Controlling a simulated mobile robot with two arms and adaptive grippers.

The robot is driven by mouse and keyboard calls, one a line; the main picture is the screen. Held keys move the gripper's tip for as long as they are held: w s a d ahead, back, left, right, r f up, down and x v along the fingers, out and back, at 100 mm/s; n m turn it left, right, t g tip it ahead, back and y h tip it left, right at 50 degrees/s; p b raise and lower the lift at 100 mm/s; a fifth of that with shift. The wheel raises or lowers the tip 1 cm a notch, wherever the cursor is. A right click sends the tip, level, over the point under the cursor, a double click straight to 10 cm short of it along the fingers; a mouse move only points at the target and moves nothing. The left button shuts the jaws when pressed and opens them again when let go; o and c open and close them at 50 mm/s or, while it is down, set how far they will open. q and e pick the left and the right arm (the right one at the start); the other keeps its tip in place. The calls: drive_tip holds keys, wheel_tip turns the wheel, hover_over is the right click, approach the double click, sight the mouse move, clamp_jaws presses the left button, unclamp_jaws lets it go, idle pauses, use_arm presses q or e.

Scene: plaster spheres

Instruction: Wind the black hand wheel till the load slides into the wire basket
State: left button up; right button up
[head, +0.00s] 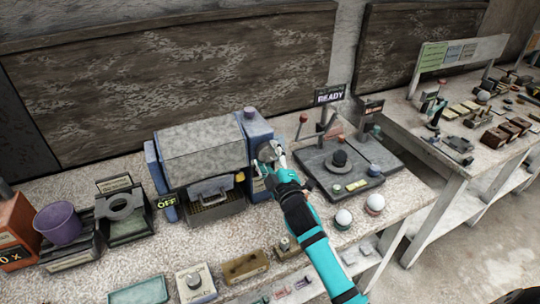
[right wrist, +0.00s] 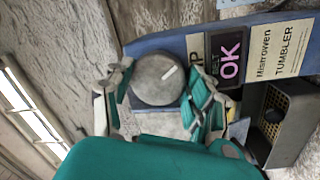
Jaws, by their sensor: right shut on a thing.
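The tumbler (head: 203,150) has a grey drum cover between blue side panels. Its hand wheel (right wrist: 158,80) is a dark grey disc with a white mark, seen face-on in the right wrist view. My right gripper (head: 272,160) is shut on the wheel at the machine's right side, with a finger on either side of the rim (right wrist: 155,105). The wire basket (head: 215,208) sits low at the machine's front; its mesh also shows in the right wrist view (right wrist: 295,105), with a dark round thing by it. My left gripper is out of view.
The panel reads OK (right wrist: 230,62). An OFF sign (head: 167,201) stands left of the basket. A dark platform (head: 340,170) with a READY sign stands right of my arm. White balls on stands (head: 343,218) are close to my forearm. A purple cup (head: 58,223) stands far left.

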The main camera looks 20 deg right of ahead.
drive_tip(key=shift+f+m, duration=0.1)
drive_tip(key=shift+m, duration=0.5)
drive_tip(key=o, duration=1.2)
drive_tip(key=shift+s, duration=0.1)
drive_tip(key=s, duration=1.1)
drive_tip(key=shift+s+a+f, duration=0.3)
drive_tip(key=shift+s+a, duration=0.1)
drive_tip(key=shift+f, duration=0.1)
